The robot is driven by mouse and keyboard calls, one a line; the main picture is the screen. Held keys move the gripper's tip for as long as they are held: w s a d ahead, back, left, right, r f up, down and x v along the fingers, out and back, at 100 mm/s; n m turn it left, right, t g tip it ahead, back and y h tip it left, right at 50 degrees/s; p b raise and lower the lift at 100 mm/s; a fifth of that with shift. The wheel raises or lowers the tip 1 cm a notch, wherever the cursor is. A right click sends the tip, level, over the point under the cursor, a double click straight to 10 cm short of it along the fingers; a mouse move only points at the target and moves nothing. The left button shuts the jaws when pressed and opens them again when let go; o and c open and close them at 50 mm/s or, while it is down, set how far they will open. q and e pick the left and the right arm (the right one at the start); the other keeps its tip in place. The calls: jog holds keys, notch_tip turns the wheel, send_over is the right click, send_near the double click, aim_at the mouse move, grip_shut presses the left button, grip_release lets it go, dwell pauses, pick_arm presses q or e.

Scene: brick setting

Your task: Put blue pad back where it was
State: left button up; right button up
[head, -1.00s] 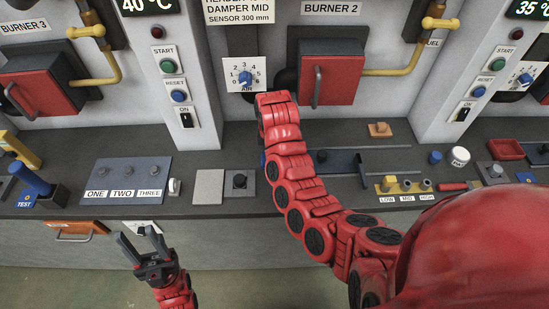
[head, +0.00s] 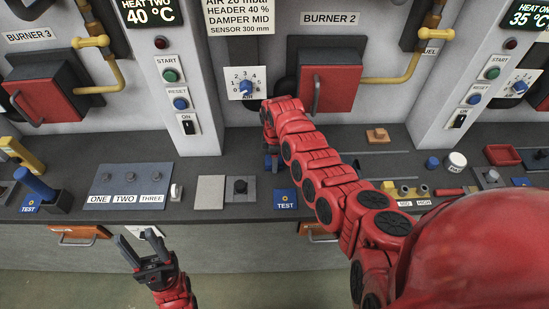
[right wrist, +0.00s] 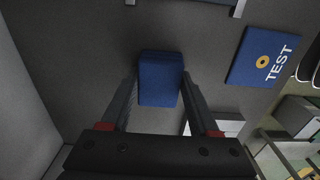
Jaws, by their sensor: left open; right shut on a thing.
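A plain blue pad (right wrist: 160,82), shaped like a thick block, sits between the fingers of my right gripper (right wrist: 160,95) in the right wrist view. The gripper is shut on it. In the head view my right arm largely hides that gripper, and a bit of blue (head: 268,162) shows beside it, above the grey bench. I cannot tell whether the pad touches the bench. A flat blue TEST plate (head: 285,199) lies near the bench's front edge; it also shows in the right wrist view (right wrist: 263,57). My left gripper (head: 141,247) is open and empty in front of the bench.
A light grey plate (head: 210,192) and a dark square with a knob (head: 240,188) lie left of the TEST plate. A blue-grey panel marked ONE, TWO, THREE (head: 128,187) is farther left. The burner 2 red door (head: 330,90) and air dial (head: 245,84) are behind.

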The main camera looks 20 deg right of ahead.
jog(key=shift+f, duration=0.1)
jog(key=shift+f, duration=0.15)
jog(key=o, duration=1.2)
